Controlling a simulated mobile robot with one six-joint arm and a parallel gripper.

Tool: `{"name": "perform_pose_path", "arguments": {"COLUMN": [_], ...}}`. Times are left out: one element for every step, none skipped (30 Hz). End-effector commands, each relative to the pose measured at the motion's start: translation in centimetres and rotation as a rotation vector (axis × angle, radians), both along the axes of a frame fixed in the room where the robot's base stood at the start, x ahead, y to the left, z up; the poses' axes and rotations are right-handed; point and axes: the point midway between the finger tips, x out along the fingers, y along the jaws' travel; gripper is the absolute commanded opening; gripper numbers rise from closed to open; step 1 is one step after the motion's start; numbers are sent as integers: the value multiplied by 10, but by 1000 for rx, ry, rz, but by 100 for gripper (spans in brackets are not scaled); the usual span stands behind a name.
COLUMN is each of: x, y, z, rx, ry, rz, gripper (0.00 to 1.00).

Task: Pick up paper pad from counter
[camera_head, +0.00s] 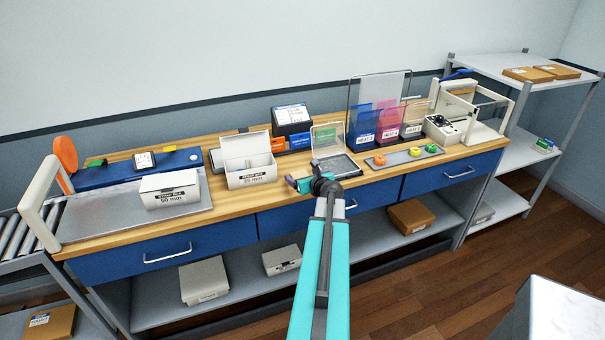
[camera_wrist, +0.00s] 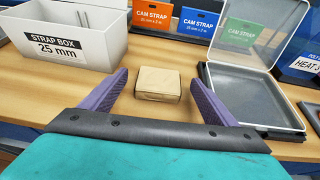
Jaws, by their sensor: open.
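A small tan block (camera_wrist: 157,84), which looks like the paper pad, lies flat on the wooden counter (camera_wrist: 150,122) in the wrist view. My gripper (camera_wrist: 158,79) is open, with its two purple fingers on the left and right of the block and gaps on both sides. Nothing is held. In the head view my gripper (camera_head: 304,183) is over the front of the counter, left of the clear-lidded tray. I cannot make out the pad there; the gripper and arm seem to cover it.
A white strap box (camera_wrist: 68,40) stands to the left and an open clear-lidded tray (camera_wrist: 252,103) close to the right. Orange, blue and green cam strap cards (camera_wrist: 200,25) stand behind. Blue drawers (camera_head: 285,215) line the counter's front.

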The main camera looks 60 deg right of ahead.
Motion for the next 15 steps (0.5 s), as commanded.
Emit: {"name": "perform_pose_path", "arguments": {"x": [4, 6, 8, 9, 10, 11, 11, 12, 12, 12, 12, 12, 11, 11, 11], "y": [-4, -5, -6, -6, -7, -8, -8, -8, -8, -8, -8, -8, -8, -8, -8], "z": [-1, -2, -4, -4, -5, -5, -6, -6, -6, -6, -6, -6, -6, -6, -6], "rx": [1, 1, 2, 2, 2, 1, 1, 1, 1, 1, 1, 1, 1, 1, 0], "ry": [1, 1, 0, 0, 0, -1, -1, -1, -1, -1, -1, -1, -1, -1, 0], "rz": [1, 1, 1, 1, 1, 1, 0, 0, 0, 0, 0, 0, 0, 0, -1], "gripper": [81, 81, 81, 81, 81, 81, 81, 81, 81, 81, 81, 81, 81, 81, 81]}}
